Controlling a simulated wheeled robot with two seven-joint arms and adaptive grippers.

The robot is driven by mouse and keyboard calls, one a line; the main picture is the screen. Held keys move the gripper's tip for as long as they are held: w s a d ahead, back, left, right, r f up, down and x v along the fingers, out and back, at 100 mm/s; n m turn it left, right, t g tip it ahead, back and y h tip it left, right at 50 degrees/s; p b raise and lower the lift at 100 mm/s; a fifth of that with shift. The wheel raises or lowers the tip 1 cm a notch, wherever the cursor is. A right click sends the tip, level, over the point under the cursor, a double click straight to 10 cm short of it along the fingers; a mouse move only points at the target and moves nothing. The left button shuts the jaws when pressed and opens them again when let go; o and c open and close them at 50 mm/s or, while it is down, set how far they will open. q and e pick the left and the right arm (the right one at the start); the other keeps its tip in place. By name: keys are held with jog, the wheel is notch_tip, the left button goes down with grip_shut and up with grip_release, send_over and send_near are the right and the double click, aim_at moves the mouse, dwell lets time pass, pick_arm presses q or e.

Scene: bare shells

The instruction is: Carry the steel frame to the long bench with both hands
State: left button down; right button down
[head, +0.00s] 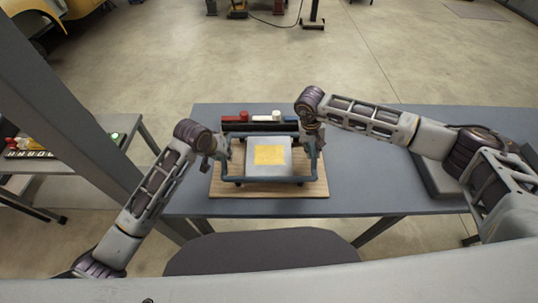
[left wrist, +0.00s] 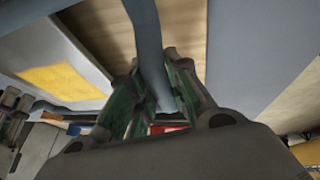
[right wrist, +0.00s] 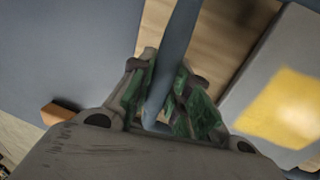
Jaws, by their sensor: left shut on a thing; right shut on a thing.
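The steel frame (head: 268,181) is a blue-grey tube frame around a grey box with a yellow patch (head: 270,155). It is over a wooden board (head: 270,205) on the blue-grey bench (head: 380,180); whether it touches the board is hard to tell. My left gripper (head: 222,150) is shut on the frame's left side tube, which also shows in the left wrist view (left wrist: 148,40). My right gripper (head: 313,140) is shut on the right side tube, seen in the right wrist view (right wrist: 175,55). The gripper fingers hide parts of the tubes.
A dark rack with red, white and blue items (head: 262,120) stands just behind the frame. A dark grey device (head: 435,175) lies at the bench's right. A side table (head: 90,165) stands at left, past a grey post (head: 60,95). A dark seat (head: 262,252) is in front.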

pick_arm(q)
jog(key=shift+w+r, duration=0.1)
jog(key=shift+r, duration=0.1)
pick_arm(e)
jog(key=shift+w+r, duration=0.1)
jog(key=shift+r, duration=0.1)
dwell(0.3)
